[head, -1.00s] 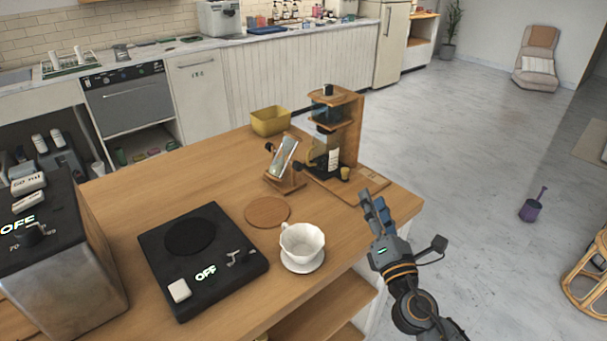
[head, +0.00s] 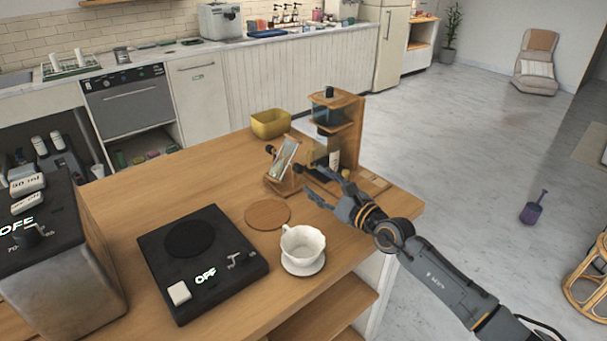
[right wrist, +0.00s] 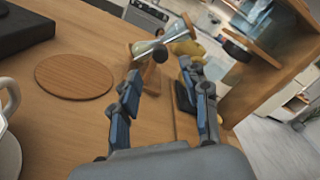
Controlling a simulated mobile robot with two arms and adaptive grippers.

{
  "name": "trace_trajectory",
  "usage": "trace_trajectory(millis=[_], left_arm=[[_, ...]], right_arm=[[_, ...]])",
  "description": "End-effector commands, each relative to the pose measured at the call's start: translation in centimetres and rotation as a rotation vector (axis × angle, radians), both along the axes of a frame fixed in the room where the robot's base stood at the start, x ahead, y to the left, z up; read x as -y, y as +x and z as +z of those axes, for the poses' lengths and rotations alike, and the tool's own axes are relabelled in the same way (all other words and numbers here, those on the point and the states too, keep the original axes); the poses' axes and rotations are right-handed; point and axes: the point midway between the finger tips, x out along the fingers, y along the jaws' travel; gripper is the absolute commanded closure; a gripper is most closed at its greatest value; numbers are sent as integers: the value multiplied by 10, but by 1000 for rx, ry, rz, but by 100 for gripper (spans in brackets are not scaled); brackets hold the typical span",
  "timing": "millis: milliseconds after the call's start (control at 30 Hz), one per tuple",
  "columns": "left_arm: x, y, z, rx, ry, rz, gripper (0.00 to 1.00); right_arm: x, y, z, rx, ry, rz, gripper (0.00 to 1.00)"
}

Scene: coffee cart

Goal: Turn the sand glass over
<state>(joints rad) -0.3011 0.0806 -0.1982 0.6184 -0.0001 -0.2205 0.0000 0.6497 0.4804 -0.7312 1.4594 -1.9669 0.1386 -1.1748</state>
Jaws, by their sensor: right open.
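The sand glass (head: 287,155) is a glass tube in a wooden stand with dark knobs, on the wooden counter to the left of the wooden coffee stand. It is tilted. In the right wrist view the sand glass (right wrist: 165,40) lies just beyond the fingertips, with pale sand in its nearer bulb. My right gripper (head: 322,185) is open and empty, in front of the sand glass and apart from it. In the right wrist view its two fingers (right wrist: 163,80) are spread toward the glass. My left gripper is not in view.
The wooden coffee stand (head: 350,130) is close on the right of the sand glass. A yellow bin (head: 270,123) stands behind.

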Motion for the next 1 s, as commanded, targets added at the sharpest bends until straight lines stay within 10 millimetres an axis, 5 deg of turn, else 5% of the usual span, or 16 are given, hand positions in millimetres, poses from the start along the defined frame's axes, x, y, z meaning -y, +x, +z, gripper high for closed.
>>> trace_trajectory(millis=[300, 733, 1000], left_arm=[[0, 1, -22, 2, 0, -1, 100], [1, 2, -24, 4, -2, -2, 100], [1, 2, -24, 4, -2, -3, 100]], right_arm=[[-31, 42, -2, 1, 3, 1, 54], [-37, 51, 0, 0, 2, 0, 54], [-37, 51, 0, -1, 3, 0, 100]])
